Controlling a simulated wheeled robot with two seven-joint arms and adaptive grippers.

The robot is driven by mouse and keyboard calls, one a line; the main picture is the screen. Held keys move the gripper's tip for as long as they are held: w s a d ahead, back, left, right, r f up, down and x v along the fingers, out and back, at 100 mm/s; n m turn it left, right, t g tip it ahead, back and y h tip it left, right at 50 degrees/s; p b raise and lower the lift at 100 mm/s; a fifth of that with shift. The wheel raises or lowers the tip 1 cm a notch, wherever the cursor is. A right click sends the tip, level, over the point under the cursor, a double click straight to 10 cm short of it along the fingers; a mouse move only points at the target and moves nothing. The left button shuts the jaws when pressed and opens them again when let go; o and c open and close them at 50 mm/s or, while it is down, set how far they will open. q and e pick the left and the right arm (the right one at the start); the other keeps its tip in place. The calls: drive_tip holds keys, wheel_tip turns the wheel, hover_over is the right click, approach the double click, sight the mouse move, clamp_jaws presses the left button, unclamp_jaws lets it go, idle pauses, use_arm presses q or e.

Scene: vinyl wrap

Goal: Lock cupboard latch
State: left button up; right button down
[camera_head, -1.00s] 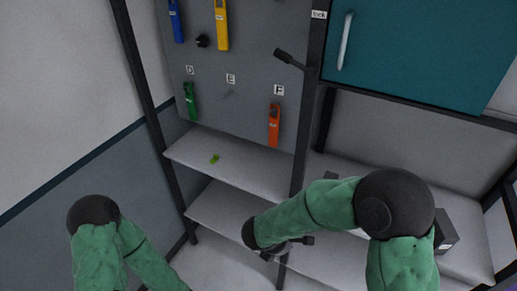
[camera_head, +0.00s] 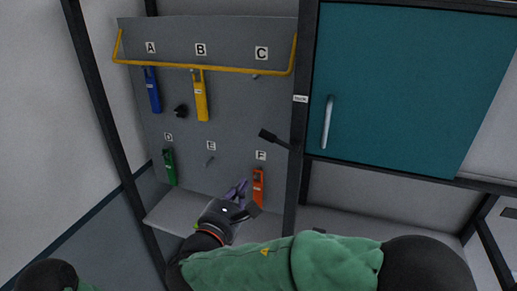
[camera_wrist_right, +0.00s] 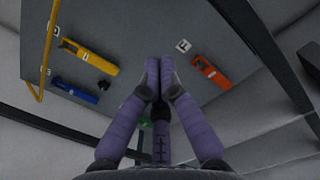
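The teal cupboard door (camera_head: 410,90) with its grey vertical handle (camera_head: 328,122) looks closed at the upper right. A black latch lever (camera_head: 272,138) juts left and slightly up from the dark post (camera_head: 298,150) beside the door. A small label (camera_head: 300,98) sits above it on the post. My right gripper (camera_head: 240,187) is below and left of the lever, apart from it, in front of the grey tool board. In the right wrist view its purple fingertips (camera_wrist_right: 159,64) are together with nothing visible between them. My left gripper is out of view.
The tool board (camera_head: 225,140) holds blue (camera_head: 152,90), yellow (camera_head: 200,95), green (camera_head: 169,166) and orange (camera_head: 258,187) tools. A yellow rail (camera_head: 205,68) runs across its top. A pale shelf (camera_head: 165,212) lies under the board, partly behind my right arm.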

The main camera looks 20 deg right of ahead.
sight(275, 140)
drive_tip(key=w+d+r+p, duration=0.4)
drive_tip(key=w+d+p, duration=0.1)
drive_tip(key=w+d, duration=0.2)
drive_tip(key=shift+w+d, duration=0.2)
drive_tip(key=shift+w, duration=0.4)
idle(0.4)
drive_tip(key=shift+r+m+b, duration=0.25)
drive_tip(key=shift+m+b, duration=0.15)
drive_tip(key=shift+b, duration=0.4)
